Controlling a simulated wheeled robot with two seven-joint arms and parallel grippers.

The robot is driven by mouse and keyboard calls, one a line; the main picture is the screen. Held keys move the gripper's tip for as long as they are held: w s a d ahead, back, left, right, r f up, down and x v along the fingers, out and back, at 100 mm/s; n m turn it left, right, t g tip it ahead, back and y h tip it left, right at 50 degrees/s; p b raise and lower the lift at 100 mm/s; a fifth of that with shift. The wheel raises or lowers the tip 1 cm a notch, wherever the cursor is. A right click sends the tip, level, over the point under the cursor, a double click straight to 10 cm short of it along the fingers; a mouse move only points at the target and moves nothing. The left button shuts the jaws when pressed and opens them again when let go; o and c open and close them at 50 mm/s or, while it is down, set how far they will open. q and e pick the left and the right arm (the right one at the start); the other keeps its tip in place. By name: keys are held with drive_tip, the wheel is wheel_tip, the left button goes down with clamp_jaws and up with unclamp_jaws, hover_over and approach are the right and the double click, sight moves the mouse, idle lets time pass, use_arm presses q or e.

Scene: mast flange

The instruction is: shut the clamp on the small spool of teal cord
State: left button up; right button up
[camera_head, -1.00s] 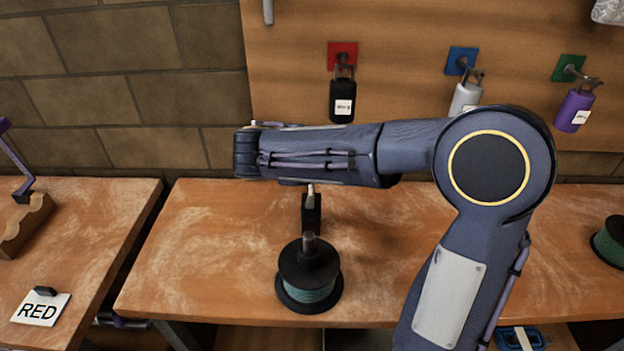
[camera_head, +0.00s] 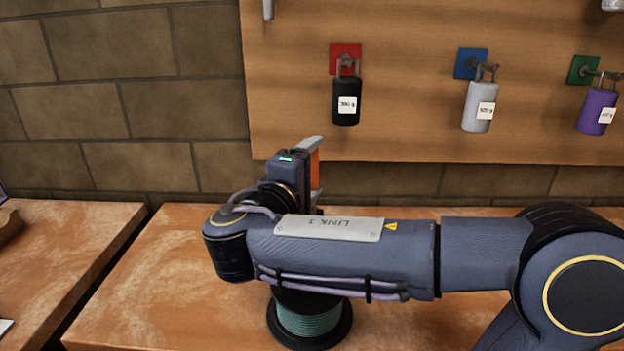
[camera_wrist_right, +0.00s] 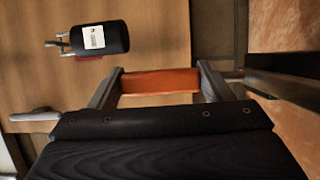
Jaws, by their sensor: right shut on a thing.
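A spool of teal cord (camera_head: 310,318) with black flanges stands upright at the front of the wooden bench; my right arm hides its top. My right gripper (camera_head: 316,166) is above the bench behind the spool, in front of the wall. It is shut on an orange piece (camera_head: 315,178). In the right wrist view that orange piece (camera_wrist_right: 160,80) lies across between the two grey fingers (camera_wrist_right: 158,88). Whether it is part of the clamp I cannot tell. The clamp's body is not clearly visible; my arm covers the bench there. My left gripper is not in view.
A black padlock (camera_head: 346,102), a grey padlock (camera_head: 480,106) and a purple padlock (camera_head: 597,105) hang on the wooden board above. The black padlock (camera_wrist_right: 100,38) also shows in the wrist view. A gap separates the bench from the left table (camera_head: 60,250).

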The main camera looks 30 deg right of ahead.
drive_tip(key=shift+f, duration=0.1)
idle(0.3)
drive_tip(key=o, duration=1.4)
drive_tip(key=shift+s+a, duration=0.1)
drive_tip(key=v, duration=0.7)
drive_tip(key=shift+s+a, duration=0.25)
drive_tip(key=shift+a, duration=0.05)
